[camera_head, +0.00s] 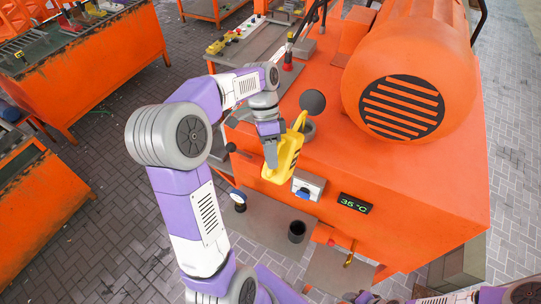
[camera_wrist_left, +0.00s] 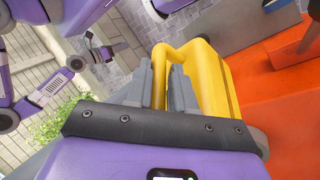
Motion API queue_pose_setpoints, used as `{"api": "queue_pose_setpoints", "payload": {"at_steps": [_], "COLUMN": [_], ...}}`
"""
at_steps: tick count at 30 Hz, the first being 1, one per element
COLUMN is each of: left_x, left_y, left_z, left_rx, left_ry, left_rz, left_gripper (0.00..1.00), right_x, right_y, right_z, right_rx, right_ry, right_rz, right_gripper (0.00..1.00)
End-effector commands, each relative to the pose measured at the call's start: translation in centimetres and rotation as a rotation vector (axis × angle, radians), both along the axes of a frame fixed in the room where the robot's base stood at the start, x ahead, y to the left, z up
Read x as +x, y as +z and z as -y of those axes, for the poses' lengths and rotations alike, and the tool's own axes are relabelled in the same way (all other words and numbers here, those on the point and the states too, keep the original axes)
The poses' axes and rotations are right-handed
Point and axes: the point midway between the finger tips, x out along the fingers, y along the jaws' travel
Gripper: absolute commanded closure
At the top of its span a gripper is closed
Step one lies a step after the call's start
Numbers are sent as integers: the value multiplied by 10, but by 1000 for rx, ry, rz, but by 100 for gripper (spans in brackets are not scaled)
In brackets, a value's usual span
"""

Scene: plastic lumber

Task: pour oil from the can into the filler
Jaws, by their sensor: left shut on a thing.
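A yellow oil can (camera_head: 284,161) is in my left gripper (camera_head: 271,152), above the front part of the orange machine. In the left wrist view the fingers (camera_wrist_left: 168,88) are closed on the handle of the can (camera_wrist_left: 218,80). In the head view its narrow spout points up and slightly right, and the can looks slightly tilted. A short grey ring, which looks like the filler (camera_head: 309,131), stands on the machine's top just behind the spout, partly hidden by the can. I see no oil flowing. My right arm (camera_head: 490,296) shows at the bottom right; its fingers cannot be made out.
The orange machine (camera_head: 430,180) carries a large motor housing with a black grille (camera_head: 402,107) to the right. A dark round knob (camera_head: 312,101) stands close behind the can. A display reading 35 °C (camera_head: 355,203) is on the front. A black cup (camera_head: 297,231) stands lower down.

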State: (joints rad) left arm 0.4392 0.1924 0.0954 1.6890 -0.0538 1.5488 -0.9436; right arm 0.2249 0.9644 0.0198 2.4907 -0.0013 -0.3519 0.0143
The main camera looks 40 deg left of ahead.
Motion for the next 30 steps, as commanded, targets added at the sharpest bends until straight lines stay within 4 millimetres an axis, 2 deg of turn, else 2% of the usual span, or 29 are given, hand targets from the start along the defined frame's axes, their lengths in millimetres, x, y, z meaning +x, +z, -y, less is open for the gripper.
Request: {"api": "queue_pose_setpoints", "payload": {"at_steps": [30], "left_x": [4], "left_y": [16], "left_z": [-1], "left_rx": [-21], "left_ry": [1], "left_rz": [-72], "left_gripper": [100], "right_x": [0], "right_y": [1], "right_z": [0], "right_rx": [0], "right_ry": [0], "right_rz": [0], "right_gripper": [48]}}
